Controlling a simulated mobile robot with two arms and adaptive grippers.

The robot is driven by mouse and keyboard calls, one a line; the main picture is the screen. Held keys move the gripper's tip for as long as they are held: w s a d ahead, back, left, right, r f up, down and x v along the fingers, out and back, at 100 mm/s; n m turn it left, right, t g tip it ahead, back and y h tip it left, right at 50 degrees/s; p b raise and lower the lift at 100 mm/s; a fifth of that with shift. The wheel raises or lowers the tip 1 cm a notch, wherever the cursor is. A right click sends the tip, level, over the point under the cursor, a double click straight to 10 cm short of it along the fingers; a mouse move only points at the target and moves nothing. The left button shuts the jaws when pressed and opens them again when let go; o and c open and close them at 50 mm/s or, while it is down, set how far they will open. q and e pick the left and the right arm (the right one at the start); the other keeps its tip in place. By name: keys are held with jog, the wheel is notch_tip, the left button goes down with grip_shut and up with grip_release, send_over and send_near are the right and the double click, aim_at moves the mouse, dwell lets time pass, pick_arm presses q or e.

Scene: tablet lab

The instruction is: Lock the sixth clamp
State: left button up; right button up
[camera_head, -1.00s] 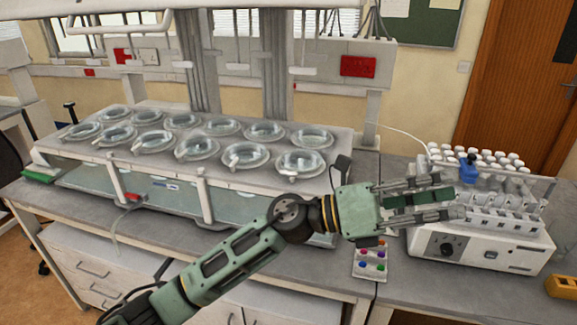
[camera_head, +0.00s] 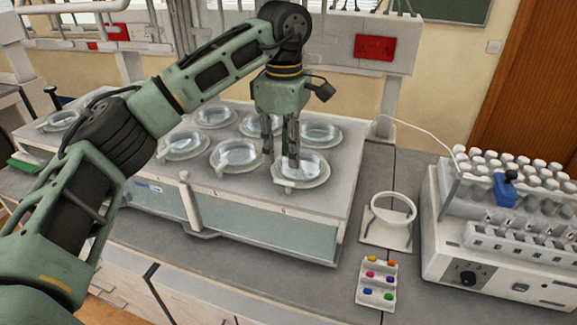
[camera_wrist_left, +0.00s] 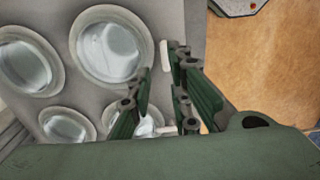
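The bath unit (camera_head: 335,190) carries several round clear-lidded vessels with white rims. The front-right vessel (camera_head: 305,168) has a small pale tab on its rim, which may be a clamp (camera_head: 287,187). I cannot tell which clamp is the sixth or whether it is locked. My left gripper (camera_head: 281,155) points down over the left part of this vessel, its fingers apart and nothing visible between them. In the left wrist view the open fingers (camera_wrist_left: 160,100) hang over the lids, with a white tab (camera_wrist_left: 165,54) near them. My right gripper is not in view.
A white ring on a stand (camera_head: 392,208) stands right of the bath, behind a small tray with coloured pieces (camera_head: 377,282). A white device with capped vials and a blue block (camera_head: 505,250) fills the right. The bench (camera_head: 300,285) is bare before the bath.

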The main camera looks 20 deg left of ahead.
aim_at(284, 181)
pick_arm(q)
jog(key=f, duration=0.1)
jog(key=s+f+p, duration=0.1)
jog(key=f, duration=0.1)
jog(key=shift+s+f, duration=0.25)
jog(key=shift+s, duration=0.1)
jog(key=shift+w+f+p, duration=0.2)
jog(key=shift+w+f, duration=0.05)
jog(key=shift+f, duration=0.35)
jog(key=shift+w+f+p, duration=0.2)
jog(key=shift+f, duration=0.6)
grip_shut()
jog(key=shift+d, duration=0.1)
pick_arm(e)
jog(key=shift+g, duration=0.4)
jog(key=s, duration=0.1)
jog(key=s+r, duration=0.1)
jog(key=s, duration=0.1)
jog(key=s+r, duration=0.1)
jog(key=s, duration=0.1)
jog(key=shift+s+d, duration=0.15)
